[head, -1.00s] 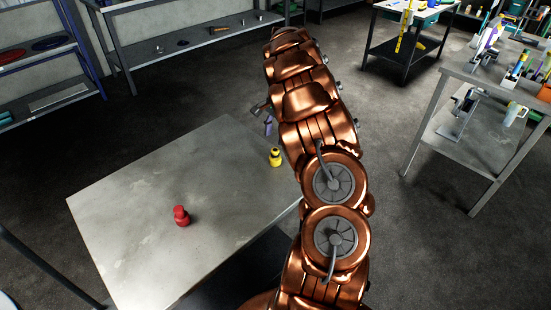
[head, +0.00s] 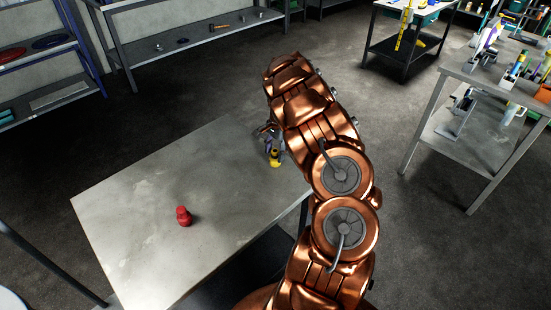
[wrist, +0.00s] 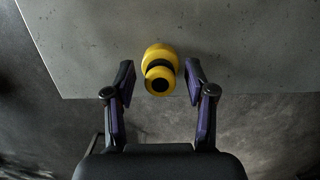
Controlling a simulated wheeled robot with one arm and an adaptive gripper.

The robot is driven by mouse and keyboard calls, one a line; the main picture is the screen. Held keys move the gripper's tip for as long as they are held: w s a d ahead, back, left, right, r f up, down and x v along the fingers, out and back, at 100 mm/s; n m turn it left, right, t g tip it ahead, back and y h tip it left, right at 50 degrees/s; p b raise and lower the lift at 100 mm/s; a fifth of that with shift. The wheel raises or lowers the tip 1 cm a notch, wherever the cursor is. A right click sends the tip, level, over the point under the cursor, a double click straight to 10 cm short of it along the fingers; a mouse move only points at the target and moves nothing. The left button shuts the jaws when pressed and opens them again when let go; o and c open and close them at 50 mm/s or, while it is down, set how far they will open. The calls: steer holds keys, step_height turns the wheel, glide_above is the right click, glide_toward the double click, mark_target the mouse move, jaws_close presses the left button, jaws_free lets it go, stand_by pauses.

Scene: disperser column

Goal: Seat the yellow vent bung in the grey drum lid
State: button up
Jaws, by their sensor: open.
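The yellow vent bung (head: 276,160) stands near the right edge of the grey table, partly hidden by my gripper in the head view. In the wrist view the yellow bung (wrist: 160,62) is seen from above, with a dark round centre on its top. My gripper (head: 268,139) is low over the table beside the bung. In the wrist view my gripper (wrist: 158,78) is open, with one purple-padded finger on each side of the bung's near end and a gap on both sides. I cannot make out the grey drum lid in either view.
A red bung-like piece (head: 184,216) stands on the grey table (head: 130,205) towards the front left. The table top between the two pieces is clear. A metal bench (head: 500,85) with several tools stands at the right, and shelving (head: 190,38) stands at the back.

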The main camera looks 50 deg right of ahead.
jaws_close()
stand_by(0.3)
stand_by(0.3)
